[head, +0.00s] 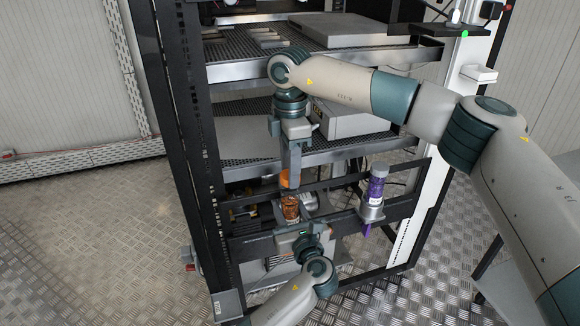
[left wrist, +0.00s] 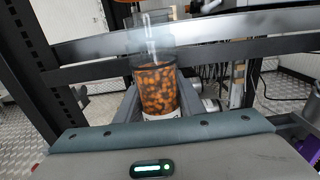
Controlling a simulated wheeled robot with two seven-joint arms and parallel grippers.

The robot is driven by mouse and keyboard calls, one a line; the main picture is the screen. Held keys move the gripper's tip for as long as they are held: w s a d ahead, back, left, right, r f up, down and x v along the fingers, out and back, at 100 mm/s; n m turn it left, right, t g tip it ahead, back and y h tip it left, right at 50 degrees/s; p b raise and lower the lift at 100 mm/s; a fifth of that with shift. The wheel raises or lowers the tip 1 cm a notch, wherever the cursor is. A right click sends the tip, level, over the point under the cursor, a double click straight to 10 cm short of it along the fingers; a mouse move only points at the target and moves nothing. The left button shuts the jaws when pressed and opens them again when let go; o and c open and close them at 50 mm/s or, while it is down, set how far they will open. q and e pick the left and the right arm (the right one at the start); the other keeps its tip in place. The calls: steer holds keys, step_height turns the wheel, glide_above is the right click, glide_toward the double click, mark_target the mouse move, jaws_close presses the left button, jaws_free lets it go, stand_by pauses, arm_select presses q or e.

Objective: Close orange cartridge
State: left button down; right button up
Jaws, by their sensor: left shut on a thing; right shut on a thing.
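The orange cartridge (head: 290,208) is a clear cylinder with orange-brown beads in its lower part. In the left wrist view the cartridge (left wrist: 157,90) stands roughly upright between the fingers, its clear upper part empty. My left gripper (head: 296,232) is shut on it from the front. My right gripper (head: 291,178) points down from above and is shut on a small orange piece, apparently the lid (head: 285,181). The lid is just above the cartridge in the head view, partly hidden by the fingers. Whether it touches the rim cannot be told.
A purple cartridge (head: 376,186) stands in a grey holder (head: 371,212) on the rack's front rail, to the right. The rack has perforated shelves (head: 240,66) with grey boxes above. Dark posts and crossbars surround the grippers. The metal floor (head: 90,240) at left is clear.

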stand_by(0.4)
steer(key=shift+f, duration=0.95)
steer(key=shift+f, duration=0.55)
stand_by(0.3)
steer(key=m, duration=0.6)
steer(key=shift+m, duration=0.3)
steer(key=o, duration=1.1)
steer(key=shift+r, duration=0.1)
